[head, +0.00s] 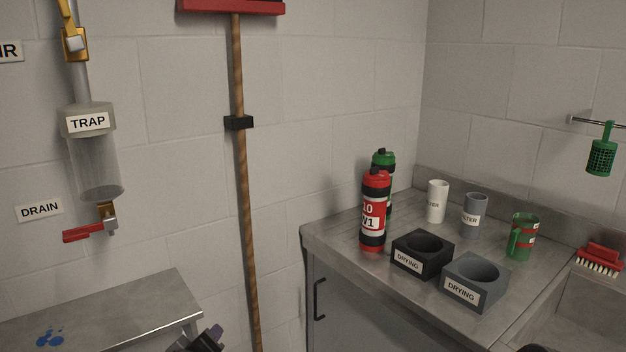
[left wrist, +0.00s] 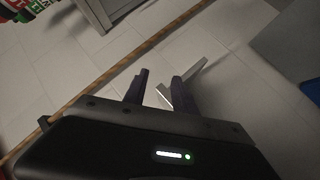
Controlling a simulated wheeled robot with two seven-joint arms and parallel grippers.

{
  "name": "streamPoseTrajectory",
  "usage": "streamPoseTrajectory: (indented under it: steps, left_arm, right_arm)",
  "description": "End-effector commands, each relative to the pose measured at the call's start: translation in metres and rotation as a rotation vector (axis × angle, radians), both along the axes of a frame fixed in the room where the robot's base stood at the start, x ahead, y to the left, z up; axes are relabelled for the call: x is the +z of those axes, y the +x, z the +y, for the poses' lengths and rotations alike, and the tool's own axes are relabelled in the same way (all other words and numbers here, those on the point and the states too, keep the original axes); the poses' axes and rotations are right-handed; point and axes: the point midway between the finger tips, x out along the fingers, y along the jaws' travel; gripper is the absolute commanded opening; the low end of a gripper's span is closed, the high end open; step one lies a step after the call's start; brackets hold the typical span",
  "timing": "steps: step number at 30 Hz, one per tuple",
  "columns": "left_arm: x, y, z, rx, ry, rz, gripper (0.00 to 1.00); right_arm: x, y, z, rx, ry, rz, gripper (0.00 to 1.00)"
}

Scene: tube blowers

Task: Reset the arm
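My left gripper (head: 208,338) shows only in part at the bottom edge of the head view, in front of the left metal bench's right end. In the left wrist view its two dark fingers (left wrist: 158,78) stand apart, with nothing held between them. A thin pale grey piece shows just beside the right finger; I cannot tell what it is. My right gripper cannot be made out in either view.
A left metal bench (head: 130,305) stands under the trap (head: 98,150) and its red drain valve (head: 84,233). A wooden broom handle (head: 243,200) stands close right. The right counter (head: 345,230) holds bottles, cups and black (head: 422,250) and grey (head: 478,278) drying holders.

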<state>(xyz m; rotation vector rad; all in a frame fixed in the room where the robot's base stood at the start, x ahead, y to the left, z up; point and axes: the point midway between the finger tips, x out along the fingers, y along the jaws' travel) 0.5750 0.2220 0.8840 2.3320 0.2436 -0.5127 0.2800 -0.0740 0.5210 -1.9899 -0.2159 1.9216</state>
Motion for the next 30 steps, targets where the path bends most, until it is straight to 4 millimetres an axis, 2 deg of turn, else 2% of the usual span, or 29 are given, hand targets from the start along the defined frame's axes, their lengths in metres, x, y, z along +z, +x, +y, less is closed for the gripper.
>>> streamPoseTrajectory:
  steps: [1, 3, 5, 6, 8, 9, 11, 12, 15, 19, 23, 30]
  left_arm:
    - [-0.037, -0.009, -0.018, -0.075, 0.031, 0.091, 0.33]
    - [-0.087, -0.028, -0.040, -0.185, 0.071, 0.207, 0.33]
    - [-0.128, -0.051, -0.058, -0.277, 0.095, 0.304, 0.33]
    - [-0.154, -0.069, -0.070, -0.339, 0.107, 0.370, 0.33]
    - [-0.190, -0.099, -0.087, -0.430, 0.117, 0.463, 0.33]
    - [-0.212, -0.122, -0.098, -0.488, 0.119, 0.525, 0.33]
    - [-0.240, -0.158, -0.112, -0.567, 0.114, 0.612, 0.33]
    - [-0.256, -0.182, -0.120, -0.612, 0.105, 0.668, 0.33]
    - [-0.285, -0.235, -0.135, -0.691, 0.077, 0.780, 0.33]
    - [-0.305, -0.281, -0.146, -0.729, 0.038, 0.881, 0.33]
    - [-0.311, -0.298, -0.149, -0.739, 0.021, 0.918, 0.33]
    - [-0.311, -0.296, -0.149, -0.736, 0.021, 0.915, 0.33]
  right_arm:
    - [0.008, 0.000, 0.000, 0.000, 0.000, 0.000, 0.36]
    - [0.013, 0.000, 0.000, 0.000, 0.000, 0.000, 0.36]
    - [0.017, 0.000, 0.000, -0.001, 0.000, 0.000, 0.36]
    - [0.020, 0.000, 0.000, -0.001, 0.000, 0.000, 0.36]
    - [0.025, 0.000, 0.000, -0.001, 0.000, 0.000, 0.36]
    - [0.029, 0.000, 0.000, -0.001, 0.001, 0.000, 0.36]
    - [0.034, 0.000, 0.000, -0.001, 0.001, 0.000, 0.36]
    - [0.037, 0.000, 0.000, -0.001, 0.001, 0.000, 0.36]
    - [0.044, 0.000, 0.000, -0.001, 0.001, 0.000, 0.36]
    - [0.050, 0.000, 0.000, 0.000, 0.001, 0.000, 0.36]
    - [0.053, 0.000, 0.000, 0.000, 0.001, 0.000, 0.36]
    - [0.052, 0.000, 0.000, 0.000, 0.001, 0.000, 0.36]
